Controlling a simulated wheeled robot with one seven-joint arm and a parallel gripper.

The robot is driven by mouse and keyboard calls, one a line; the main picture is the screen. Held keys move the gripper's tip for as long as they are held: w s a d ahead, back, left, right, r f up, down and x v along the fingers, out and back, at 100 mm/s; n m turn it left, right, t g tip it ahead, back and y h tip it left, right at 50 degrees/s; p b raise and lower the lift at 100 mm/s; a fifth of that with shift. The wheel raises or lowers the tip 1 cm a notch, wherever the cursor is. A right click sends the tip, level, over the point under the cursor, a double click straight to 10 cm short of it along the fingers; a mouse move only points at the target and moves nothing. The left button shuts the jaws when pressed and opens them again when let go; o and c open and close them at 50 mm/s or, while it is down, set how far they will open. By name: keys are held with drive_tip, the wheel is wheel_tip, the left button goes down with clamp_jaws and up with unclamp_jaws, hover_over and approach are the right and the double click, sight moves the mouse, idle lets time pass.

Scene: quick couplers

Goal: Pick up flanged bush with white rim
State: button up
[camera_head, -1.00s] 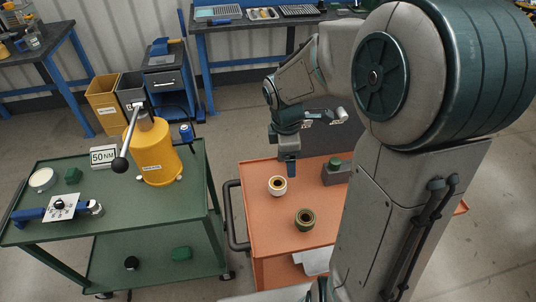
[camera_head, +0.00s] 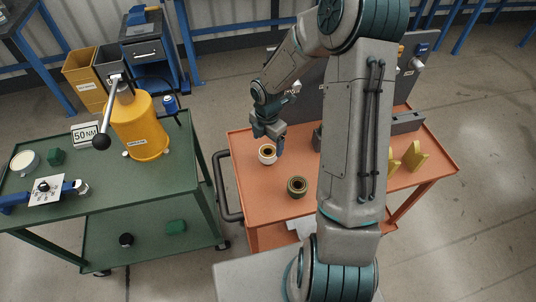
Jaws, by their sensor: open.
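The flanged bush with the white rim (camera_head: 267,154) stands on the orange cart top (camera_head: 247,182), near its back left part. A second bush, with a dark green rim (camera_head: 297,187), stands nearer the front and to the right. My gripper (camera_head: 279,148) points down at the right side of the white-rimmed bush, close to it. Its jaws are open and hold nothing. From this angle I cannot tell whether a finger touches the bush or how far the fingertips are above the cart.
My arm hides the middle of the orange cart. Yellow brackets (camera_head: 413,157) stand at its right. The orange cart's front left is clear.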

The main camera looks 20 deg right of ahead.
sight(268, 152)
drive_tip(key=shift+f+p, duration=0.45)
drive_tip(key=shift+f, duration=2.55)
drive_tip(key=shift+s, duration=0.1)
drive_tip(key=c, duration=1.2)
